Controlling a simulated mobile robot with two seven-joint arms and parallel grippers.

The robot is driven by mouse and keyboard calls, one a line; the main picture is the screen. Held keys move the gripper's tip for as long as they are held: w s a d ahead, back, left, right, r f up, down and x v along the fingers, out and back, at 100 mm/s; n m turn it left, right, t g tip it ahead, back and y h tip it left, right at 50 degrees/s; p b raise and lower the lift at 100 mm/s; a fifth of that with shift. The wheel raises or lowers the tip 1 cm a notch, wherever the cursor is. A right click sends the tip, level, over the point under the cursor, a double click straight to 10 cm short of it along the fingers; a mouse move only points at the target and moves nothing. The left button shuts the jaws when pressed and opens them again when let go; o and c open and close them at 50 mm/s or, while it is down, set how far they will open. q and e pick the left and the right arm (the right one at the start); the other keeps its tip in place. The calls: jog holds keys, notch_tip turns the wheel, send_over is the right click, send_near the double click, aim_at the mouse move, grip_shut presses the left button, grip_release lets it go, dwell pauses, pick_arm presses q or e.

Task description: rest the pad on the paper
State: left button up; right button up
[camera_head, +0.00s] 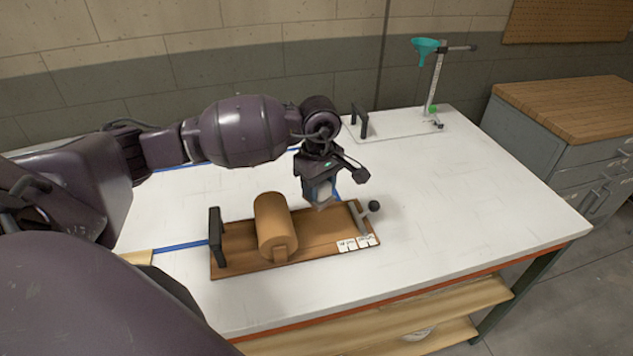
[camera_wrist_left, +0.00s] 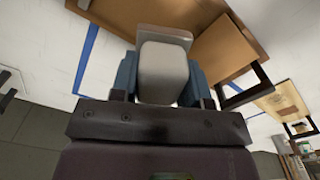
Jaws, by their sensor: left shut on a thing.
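My left gripper (camera_head: 322,190) is above the right part of a wooden board (camera_head: 320,258), shut on a pad. The pad (camera_wrist_left: 163,72) shows in the left wrist view as a pale grey rounded block between blue fingers, with a flat grey plate at its far end. In the head view only a small pale part of the pad (camera_head: 325,194) shows. I cannot tell whether it touches the board. Small white paper labels (camera_head: 358,243) lie at the board's front right corner. I cannot tell which surface is the task's paper. My right gripper is not in view.
On the board are a tan cylinder (camera_head: 271,225), a black handle (camera_head: 215,238) and a clamp with a black knob (camera_head: 374,206). A stand with a teal funnel (camera_head: 425,46) is at the back. The table's right side (camera_head: 480,200) is clear.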

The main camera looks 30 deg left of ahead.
pick_arm(q)
jog(key=shift+a+n, duration=0.4)
jog(key=shift+w, duration=0.1)
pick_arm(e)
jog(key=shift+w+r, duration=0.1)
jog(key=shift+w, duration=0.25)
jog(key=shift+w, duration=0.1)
